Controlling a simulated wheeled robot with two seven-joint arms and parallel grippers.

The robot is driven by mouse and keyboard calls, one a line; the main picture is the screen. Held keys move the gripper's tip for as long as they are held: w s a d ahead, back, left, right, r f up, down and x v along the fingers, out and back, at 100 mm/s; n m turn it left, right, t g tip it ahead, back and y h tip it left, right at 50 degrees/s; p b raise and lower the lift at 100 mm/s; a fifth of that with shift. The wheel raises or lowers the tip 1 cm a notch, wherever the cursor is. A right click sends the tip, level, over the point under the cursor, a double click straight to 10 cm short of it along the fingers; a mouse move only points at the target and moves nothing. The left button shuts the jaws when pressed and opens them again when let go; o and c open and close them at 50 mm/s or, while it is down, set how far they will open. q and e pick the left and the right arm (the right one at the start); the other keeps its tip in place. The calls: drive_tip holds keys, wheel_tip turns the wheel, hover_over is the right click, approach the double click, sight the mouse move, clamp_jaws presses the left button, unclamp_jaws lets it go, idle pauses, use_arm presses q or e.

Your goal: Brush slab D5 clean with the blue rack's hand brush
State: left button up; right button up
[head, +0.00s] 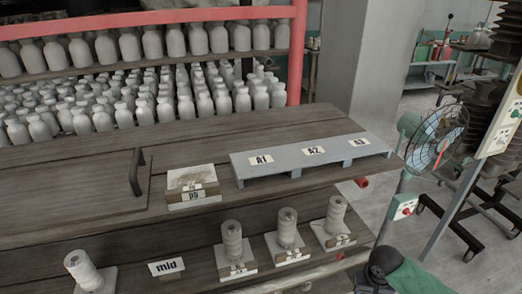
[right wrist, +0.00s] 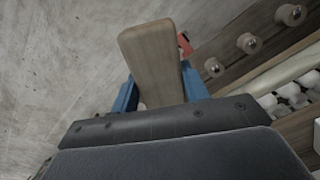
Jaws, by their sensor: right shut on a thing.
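Slab D5 (head: 192,178) sits on the upper wooden bench, left of the blue-grey rack, with its D5 label on the front. Its pale top shows uneven grey-brown patches. The blue rack (head: 285,156) carries labels A1, A2 and A3, and its top is bare. In the right wrist view my right gripper (right wrist: 158,85) has its blue fingers on either side of a tan wooden piece (right wrist: 150,55), which looks like the hand brush's handle. Its bristles are not visible. Neither gripper shows in the head view, so the brush's distance from the slab cannot be told.
A black handle (head: 136,172) stands up from the bench left of the slab. A lower shelf with a "mid" label (head: 166,267) holds several pale ribbed pieces. White bottles fill shelves behind. A fan (head: 437,138) stands at the right.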

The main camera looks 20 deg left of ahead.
drive_tip(key=shift+w+a+r, duration=0.15)
drive_tip(key=shift+a, duration=0.1)
